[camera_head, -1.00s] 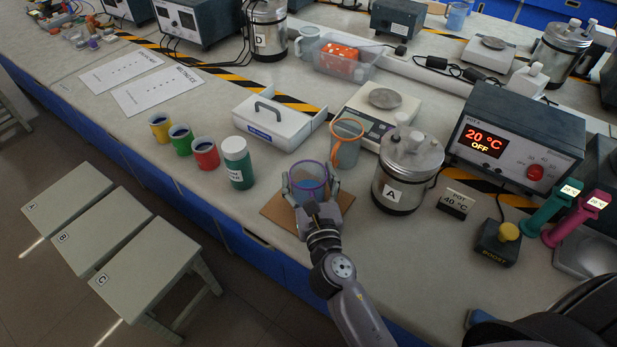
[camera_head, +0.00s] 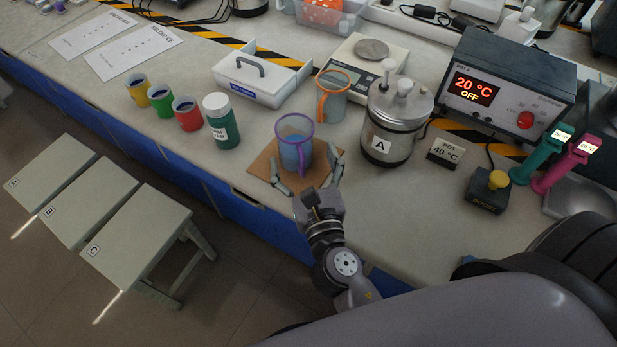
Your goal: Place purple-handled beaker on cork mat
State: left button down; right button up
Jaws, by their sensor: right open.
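The purple-handled beaker (camera_head: 294,150) stands upright on the brown cork mat (camera_head: 264,168). It has a purple rim and handle and blue liquid inside. The handle faces my right gripper. My right gripper (camera_head: 308,173) is open and empty, with its fingers spread at the near side of the beaker, apart from it as far as I can see. The gripper covers part of the mat's near edge. My left gripper is not in view.
An orange-handled beaker (camera_head: 333,97) stands behind, near a scale (camera_head: 372,70). A metal pot marked A (camera_head: 394,122) stands to the right. A green-labelled bottle (camera_head: 222,122) and yellow, green and red cups stand left. The bench's front edge runs close below the mat.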

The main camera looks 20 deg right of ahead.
jog(key=s, duration=0.2)
jog(key=s+b, duration=0.1)
jog(key=shift+s+a+f, duration=0.1)
jog(key=shift+s+a, duration=0.15)
jog(key=shift+s, duration=0.4)
